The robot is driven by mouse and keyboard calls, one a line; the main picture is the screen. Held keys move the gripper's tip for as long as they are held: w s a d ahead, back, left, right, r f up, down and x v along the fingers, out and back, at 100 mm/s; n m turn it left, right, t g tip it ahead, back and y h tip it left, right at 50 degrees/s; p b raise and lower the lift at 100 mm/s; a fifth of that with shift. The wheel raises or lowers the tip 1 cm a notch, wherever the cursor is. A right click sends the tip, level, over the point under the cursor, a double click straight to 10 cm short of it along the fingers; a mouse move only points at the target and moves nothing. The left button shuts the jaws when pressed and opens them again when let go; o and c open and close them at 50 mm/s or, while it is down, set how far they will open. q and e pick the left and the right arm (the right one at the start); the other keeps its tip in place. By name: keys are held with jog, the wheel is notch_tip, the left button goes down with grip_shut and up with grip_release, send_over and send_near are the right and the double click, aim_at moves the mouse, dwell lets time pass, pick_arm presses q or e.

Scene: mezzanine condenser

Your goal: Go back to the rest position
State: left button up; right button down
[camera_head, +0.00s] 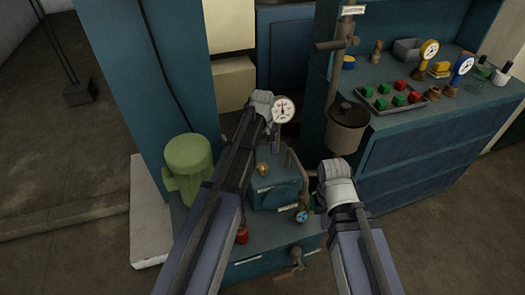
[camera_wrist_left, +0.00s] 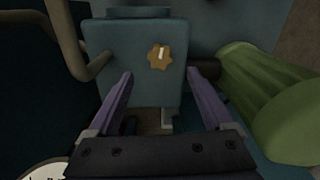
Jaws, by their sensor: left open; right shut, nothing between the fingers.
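My left gripper (camera_head: 275,139) is high over the blue condenser box (camera_head: 278,184) in the head view, partly hidden by its own wrist. In the left wrist view its two purple fingers (camera_wrist_left: 160,74) are spread apart with nothing between them. Beyond them is the box's blue face (camera_wrist_left: 110,60) with a brass star-shaped knob (camera_wrist_left: 160,56). The knob also shows in the head view (camera_head: 263,168). My right gripper (camera_head: 317,202) is beside the right side of the box, near its pipe; its fingers are mostly hidden by the wrist.
A green motor (camera_head: 188,165) stands left of the box. A white dial gauge (camera_head: 283,110) is close to my left wrist. The bench at right holds a tray (camera_head: 372,97) of red and green blocks.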

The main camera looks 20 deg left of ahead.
pick_arm(q)
jog(key=s+d+r+m+y, duration=0.1)
jog(key=s+d+m, duration=0.55)
jog(key=s, duration=0.55)
jog(key=s+d+m, duration=0.6)
jog(key=s+d, duration=0.1)
jog(key=s, duration=0.5)
notch_tip(320, 180, up, 12)
jog(key=w+p, duration=0.1)
jog(key=p, duration=1.2)
jog(key=shift+n, duration=0.35)
jog(key=shift+w, duration=0.1)
dwell(2.2)
